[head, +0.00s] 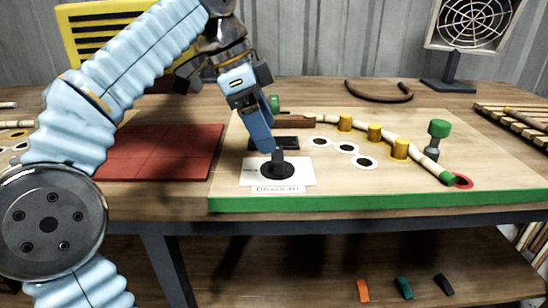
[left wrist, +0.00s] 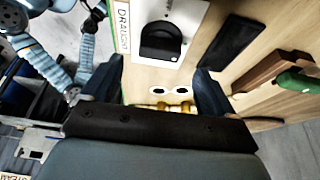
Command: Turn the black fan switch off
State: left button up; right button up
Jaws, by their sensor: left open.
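The black fan switch (head: 278,166) is a round dark base with a raised handle on a white plate (head: 306,172), near the front left of the wooden board. A label on the board's front edge reads DRAUGHT in the left wrist view. The switch also shows in the left wrist view (left wrist: 160,42), beyond the fingers. My left gripper (head: 262,138) points down just above and behind the switch handle. It is open with nothing between its fingers; whether a finger touches the handle I cannot tell. The fan (head: 468,24) stands at the back right in a pale frame.
The green-edged board (head: 400,196) carries a rattan rod (head: 368,128) between yellow pegs (head: 374,132) and a green-topped post (head: 439,130). A dark flat block (head: 296,143) lies behind the switch. A red mat (head: 170,150) lies to the left.

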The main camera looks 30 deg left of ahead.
aim_at(278, 154)
pick_arm(q)
jog(key=b+x, duration=0.1)
jog(key=x, duration=0.4)
jog(key=shift+c, duration=0.3)
jog(key=c, duration=1)
